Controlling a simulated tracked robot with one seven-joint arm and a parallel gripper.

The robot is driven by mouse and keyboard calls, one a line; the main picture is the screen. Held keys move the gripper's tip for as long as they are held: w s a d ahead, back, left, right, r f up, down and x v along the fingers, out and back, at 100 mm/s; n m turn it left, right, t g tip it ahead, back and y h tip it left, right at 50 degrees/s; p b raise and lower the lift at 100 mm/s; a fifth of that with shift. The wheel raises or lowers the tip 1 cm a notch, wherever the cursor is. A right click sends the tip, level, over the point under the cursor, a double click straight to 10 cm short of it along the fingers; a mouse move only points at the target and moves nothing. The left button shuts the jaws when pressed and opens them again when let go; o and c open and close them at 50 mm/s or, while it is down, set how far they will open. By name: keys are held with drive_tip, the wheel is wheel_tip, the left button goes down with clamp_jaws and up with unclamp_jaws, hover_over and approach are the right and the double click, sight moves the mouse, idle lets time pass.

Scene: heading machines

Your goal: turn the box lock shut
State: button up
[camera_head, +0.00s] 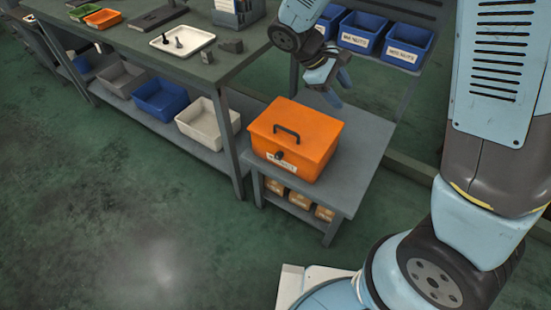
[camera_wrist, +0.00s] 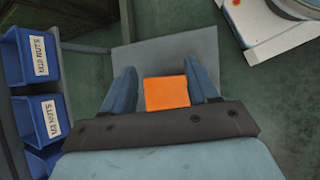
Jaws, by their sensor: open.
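An orange box (camera_head: 297,138) with a dark handle on its lid stands on a small grey table (camera_head: 358,165). Its lid looks closed. The lock (camera_head: 279,155), a small dark piece, sits on the box's front face above a white label. My gripper (camera_head: 334,92) is above and behind the box, apart from it, and holds nothing. In the wrist view my gripper (camera_wrist: 166,80) shows two blue fingers spread apart. Part of the orange box (camera_wrist: 167,93) shows between them, farther off; the lock is not visible there.
Blue bins (camera_head: 407,42) stand on a shelf behind the small table. A workbench (camera_head: 130,40) is to the left, with a white tray (camera_head: 182,41) on top and bins (camera_head: 208,121) below. Small cartons (camera_head: 299,200) sit under the small table. The floor in front is clear.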

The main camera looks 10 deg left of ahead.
drive_tip(key=s+a+f+n+t+h, duration=0.1)
drive_tip(key=s+a+f+n+t, duration=0.1)
drive_tip(key=a+f+n+t, duration=0.5)
drive_tip(key=s+a+f+n+h, duration=0.15)
drive_tip(key=a+f, duration=0.35)
drive_tip(key=f, duration=0.5)
drive_tip(key=s+a+f+n+t+h, duration=0.1)
drive_tip(key=s+a+f+n+t, duration=0.1)
drive_tip(key=a+f+n+t, duration=0.5)
drive_tip(key=n+t+y, duration=0.2)
drive_tip(key=n+y, duration=0.3)
approach(277, 158)
drive_tip(key=x, duration=0.9)
drive_tip(key=shift+w+d, duration=0.15)
drive_tip(key=shift+w, duration=0.15)
drive_tip(key=shift+r, duration=0.1)
drive_tip(key=shift+c, duration=0.3)
drive_tip(key=c, duration=0.9)
drive_tip(key=shift+c, duration=0.4)
